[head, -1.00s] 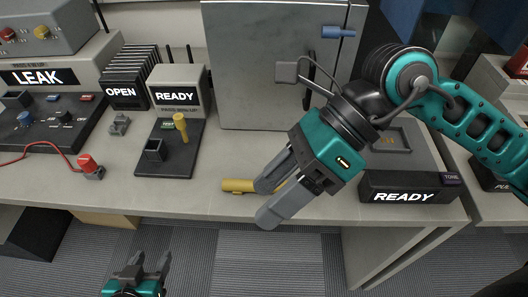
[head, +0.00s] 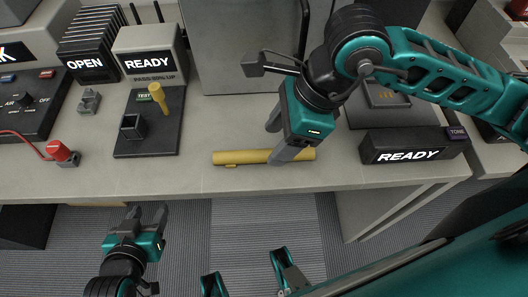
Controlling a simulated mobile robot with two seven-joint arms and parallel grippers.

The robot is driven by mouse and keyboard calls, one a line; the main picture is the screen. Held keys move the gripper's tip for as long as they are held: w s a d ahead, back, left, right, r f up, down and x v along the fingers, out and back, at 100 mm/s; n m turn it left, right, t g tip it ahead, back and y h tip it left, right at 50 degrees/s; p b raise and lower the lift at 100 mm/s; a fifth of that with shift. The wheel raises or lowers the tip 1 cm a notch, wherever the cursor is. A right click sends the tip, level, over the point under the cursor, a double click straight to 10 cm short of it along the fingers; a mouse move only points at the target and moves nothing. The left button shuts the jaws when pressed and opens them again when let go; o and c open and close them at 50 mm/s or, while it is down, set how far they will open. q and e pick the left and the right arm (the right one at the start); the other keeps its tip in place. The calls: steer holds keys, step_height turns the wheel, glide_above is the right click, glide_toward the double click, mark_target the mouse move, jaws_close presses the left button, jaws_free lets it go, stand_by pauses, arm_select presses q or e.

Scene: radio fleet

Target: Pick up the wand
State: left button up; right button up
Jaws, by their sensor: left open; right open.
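The wand is most likely the yellow cylinder (head: 235,157) lying flat near the front edge of the table, with a small tab on its near side. My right gripper (head: 276,143) is above and around its right half, fingers pointing down. The fingers are apart, one on the far side and one in front of the cylinder, hiding part of it. I cannot tell whether they touch it. My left gripper (head: 142,213) is open and empty, low in front of the table.
A black stand with a yellow peg (head: 157,92) and a READY box (head: 150,55) are left of the cylinder. Another READY box (head: 415,147) is at right. A grey cabinet (head: 240,50) stands behind. A red plug (head: 62,152) with a cable lies at left.

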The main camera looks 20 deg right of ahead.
mark_target(266, 152)
steer(key=x, duration=0.4)
steer(key=shift+w+f, duration=0.2)
steer(key=shift+f, duration=0.05)
steer(key=shift+c, duration=0.2)
jaws_close()
